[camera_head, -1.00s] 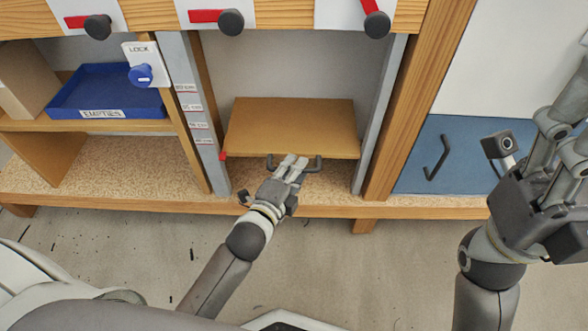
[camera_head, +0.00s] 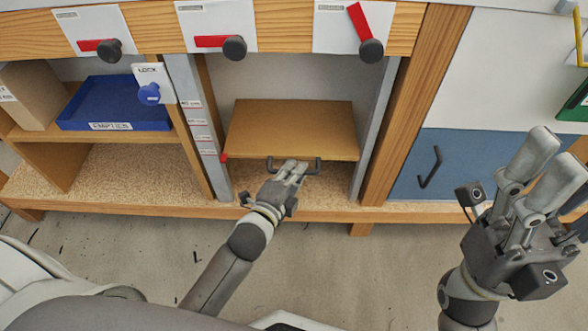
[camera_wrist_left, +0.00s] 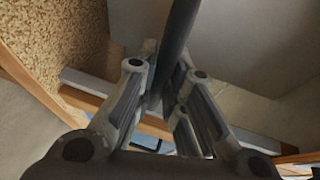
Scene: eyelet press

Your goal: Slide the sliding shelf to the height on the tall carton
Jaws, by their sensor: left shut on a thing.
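The wooden sliding shelf (camera_head: 290,128) hangs between two grey rails in the middle bay. It is low in the bay, above the speckled floor. A red pointer (camera_head: 224,158) at its front left corner is close to the lowest label on the left rail (camera_head: 205,137). My left gripper (camera_head: 293,170) is shut on the shelf's dark handle (camera_head: 318,166); the bar also runs between the fingers in the left wrist view (camera_wrist_left: 175,45). The tall carton (camera_head: 32,97) stands in the left bay, partly cut off by the frame. My right gripper (camera_head: 553,168) is open and empty at the right.
A blue tray (camera_head: 115,110) marked EMPTIES sits on the left bay's shelf. A LOCK plate with a blue knob (camera_head: 149,94) is beside the left rail. Red levers with dark knobs (camera_head: 234,48) line the top beam.

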